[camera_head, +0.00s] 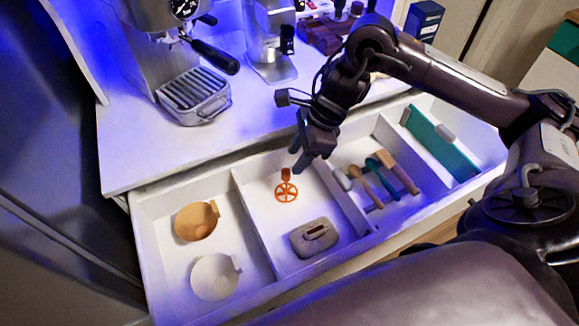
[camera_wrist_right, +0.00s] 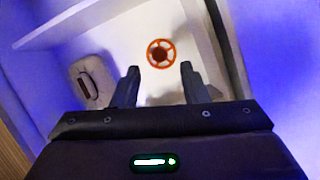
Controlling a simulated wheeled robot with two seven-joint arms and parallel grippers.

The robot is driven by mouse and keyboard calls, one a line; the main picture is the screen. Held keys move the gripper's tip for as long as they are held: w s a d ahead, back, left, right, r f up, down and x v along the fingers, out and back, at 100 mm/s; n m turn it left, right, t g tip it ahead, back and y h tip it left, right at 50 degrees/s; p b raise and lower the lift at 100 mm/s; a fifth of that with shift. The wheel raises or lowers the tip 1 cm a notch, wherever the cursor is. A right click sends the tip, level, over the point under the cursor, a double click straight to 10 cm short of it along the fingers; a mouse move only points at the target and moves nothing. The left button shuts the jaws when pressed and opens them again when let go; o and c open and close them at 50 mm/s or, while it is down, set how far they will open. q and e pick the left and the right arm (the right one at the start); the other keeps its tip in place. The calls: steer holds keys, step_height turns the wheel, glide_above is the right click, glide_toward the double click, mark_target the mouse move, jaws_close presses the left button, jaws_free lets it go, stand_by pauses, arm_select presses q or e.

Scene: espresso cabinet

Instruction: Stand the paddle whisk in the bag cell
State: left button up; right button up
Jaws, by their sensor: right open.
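The orange spoked ring with a short stem, which looks like the paddle whisk (camera_head: 286,190), is in the second drawer cell from the left. Its stem points up and the ring is down, so it appears upright. In the right wrist view the whisk (camera_wrist_right: 160,54) shows from above, just beyond the fingertips. A grey bag-like block with a slot (camera_head: 315,238) lies in the same cell, nearer the front. My right gripper (camera_head: 305,164) is open and empty above the whisk, with visible space between its fingers (camera_wrist_right: 158,80). My left gripper is out of view.
The left cell holds an orange cup (camera_head: 196,221) and a white cup (camera_head: 214,277). The cell right of the whisk holds several utensils (camera_head: 378,180); a teal panel (camera_head: 440,142) is farther right. The espresso machine (camera_head: 185,75) stands on the counter behind. Thin dividers separate the cells.

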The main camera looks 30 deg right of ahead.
steer(key=p+v, duration=0.1)
steer(key=v, duration=0.4)
stand_by(0.5)
